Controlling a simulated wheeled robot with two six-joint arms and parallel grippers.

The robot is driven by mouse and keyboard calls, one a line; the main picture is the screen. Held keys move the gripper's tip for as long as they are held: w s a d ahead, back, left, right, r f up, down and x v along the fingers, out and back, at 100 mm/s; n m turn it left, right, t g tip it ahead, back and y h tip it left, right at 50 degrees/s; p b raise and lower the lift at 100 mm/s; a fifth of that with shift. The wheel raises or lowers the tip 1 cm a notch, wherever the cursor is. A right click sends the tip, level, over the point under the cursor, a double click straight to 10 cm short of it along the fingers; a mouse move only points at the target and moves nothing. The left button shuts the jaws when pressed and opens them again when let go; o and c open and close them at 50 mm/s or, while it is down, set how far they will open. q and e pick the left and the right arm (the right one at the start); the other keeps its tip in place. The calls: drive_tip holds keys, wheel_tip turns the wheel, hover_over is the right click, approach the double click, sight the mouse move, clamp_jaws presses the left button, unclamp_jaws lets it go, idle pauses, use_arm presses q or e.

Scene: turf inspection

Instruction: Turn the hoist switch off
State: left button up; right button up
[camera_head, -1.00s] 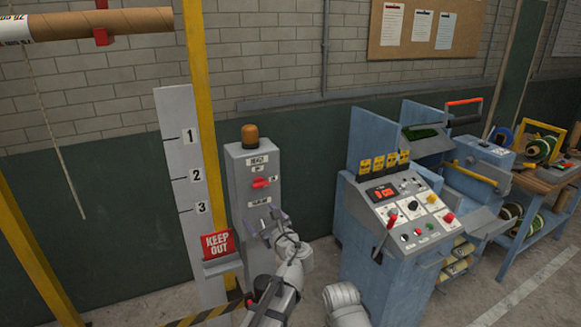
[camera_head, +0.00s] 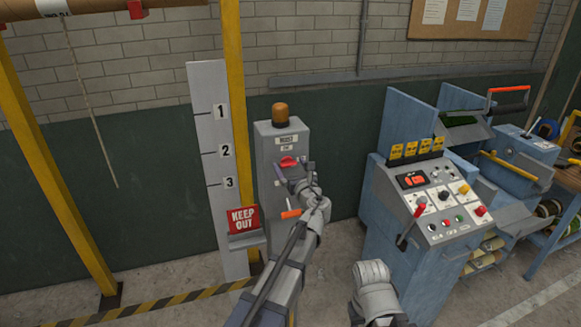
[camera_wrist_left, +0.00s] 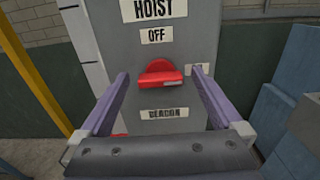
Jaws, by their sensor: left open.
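The red hoist switch (camera_head: 288,161) is on the front of a grey post box (camera_head: 266,150) with an amber beacon (camera_head: 280,115) on top. In the left wrist view the switch (camera_wrist_left: 160,76) has its bar lying about level, its right end towards a small side label (camera_wrist_left: 200,70) mostly hidden by a finger. The OFF label (camera_wrist_left: 157,35) is above it, under the HOIST label (camera_wrist_left: 153,9). My left gripper (camera_head: 300,176) is open just in front of the switch. In the wrist view its fingers stand either side of the switch, apart from it. My right gripper is not in view.
A blue control console (camera_head: 400,235) stands right of the post, close to my left arm.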

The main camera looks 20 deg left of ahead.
use_arm(q)
drive_tip(key=shift+w+a, duration=0.1)
drive_tip(key=shift+w, duration=0.15)
drive_tip(key=c, duration=1.4)
